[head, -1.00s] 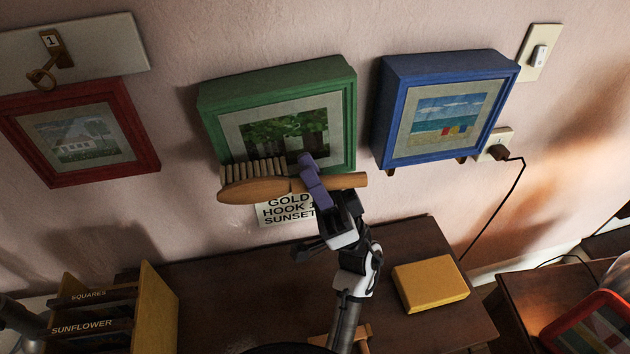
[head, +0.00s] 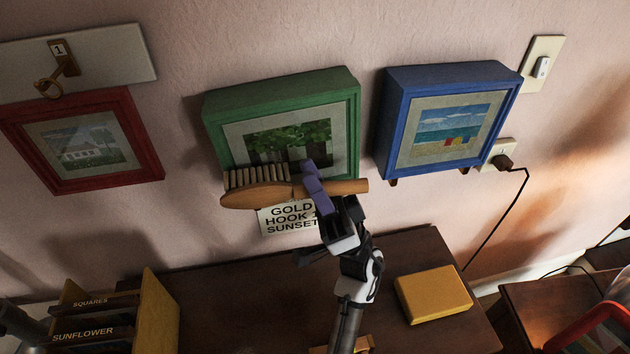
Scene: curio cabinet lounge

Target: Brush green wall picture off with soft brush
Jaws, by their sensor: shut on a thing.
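The green wall picture (head: 283,96) hangs on the pink wall in the middle of the head view, a deep green frame around a picture of trees. My gripper (head: 314,184) is shut on the wooden handle of the soft brush (head: 256,195). The brush lies level across the lower part of the picture, with its pale bristles pointing up. The bristles overlap the picture's lower left area; whether they touch it I cannot tell. The brush and gripper hide part of the lower frame.
A red-framed picture (head: 149,152) hangs left under a key on a hook (head: 64,62). A blue-framed picture (head: 390,118) hangs right. Below the green picture is a label (head: 283,221). A yellow box (head: 433,293) lies on the dark cabinet top (head: 235,287); a file holder (head: 157,310) stands left.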

